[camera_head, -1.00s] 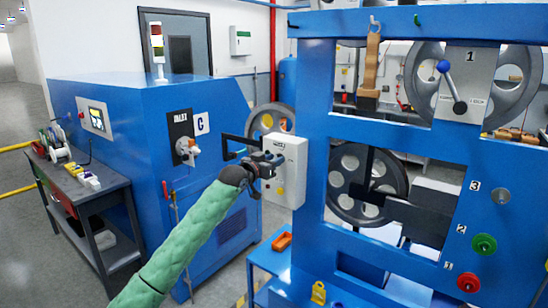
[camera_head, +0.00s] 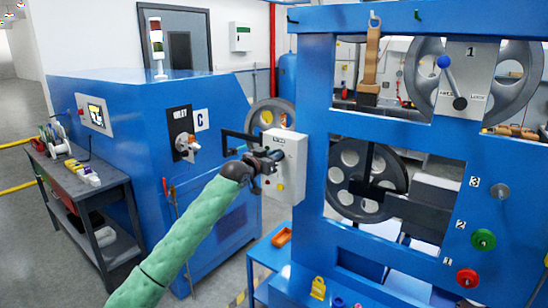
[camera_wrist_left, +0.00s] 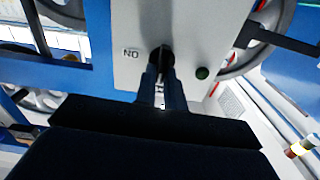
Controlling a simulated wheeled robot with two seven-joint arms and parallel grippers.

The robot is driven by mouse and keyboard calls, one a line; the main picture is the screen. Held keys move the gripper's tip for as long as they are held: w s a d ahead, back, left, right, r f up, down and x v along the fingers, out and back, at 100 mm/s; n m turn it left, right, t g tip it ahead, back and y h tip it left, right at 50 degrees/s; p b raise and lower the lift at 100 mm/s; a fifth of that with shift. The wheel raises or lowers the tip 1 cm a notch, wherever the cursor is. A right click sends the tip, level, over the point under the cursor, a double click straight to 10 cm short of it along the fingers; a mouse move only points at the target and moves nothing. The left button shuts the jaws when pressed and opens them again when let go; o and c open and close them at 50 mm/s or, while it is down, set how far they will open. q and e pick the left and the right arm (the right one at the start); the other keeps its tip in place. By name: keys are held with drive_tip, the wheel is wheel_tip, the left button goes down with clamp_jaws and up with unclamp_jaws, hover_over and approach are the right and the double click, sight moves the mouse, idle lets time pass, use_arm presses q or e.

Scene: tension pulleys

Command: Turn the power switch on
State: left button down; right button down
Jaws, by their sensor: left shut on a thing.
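The power switch is a small black knob (camera_wrist_left: 161,53) on a light grey control box (camera_head: 291,178). The box is fixed at the left side of the blue frame. My left gripper (camera_head: 279,155) is in front of the box. In the left wrist view, its fingers (camera_wrist_left: 163,68) are shut on the knob and partly hide it. A second label behind the fingers is mostly covered. My right gripper is not in view.
A green button (camera_wrist_left: 202,73) sits beside the knob. The blue frame (camera_head: 312,120) stands just right of the box, with wheels behind it. A blue machine (camera_head: 120,120) with a lever switch and a grey cart (camera_head: 105,190) stand at left.

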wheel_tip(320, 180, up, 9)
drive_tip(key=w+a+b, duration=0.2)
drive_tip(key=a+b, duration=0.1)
use_arm(q)
drive_tip(key=m, duration=1.2)
drive_tip(key=d+f+m+p, duration=0.1)
drive_tip(key=m, duration=0.4)
drive_tip(key=shift+s+f+m, duration=0.1)
drive_tip(key=shift+s+m, duration=0.25)
drive_tip(key=shift+m, duration=0.05)
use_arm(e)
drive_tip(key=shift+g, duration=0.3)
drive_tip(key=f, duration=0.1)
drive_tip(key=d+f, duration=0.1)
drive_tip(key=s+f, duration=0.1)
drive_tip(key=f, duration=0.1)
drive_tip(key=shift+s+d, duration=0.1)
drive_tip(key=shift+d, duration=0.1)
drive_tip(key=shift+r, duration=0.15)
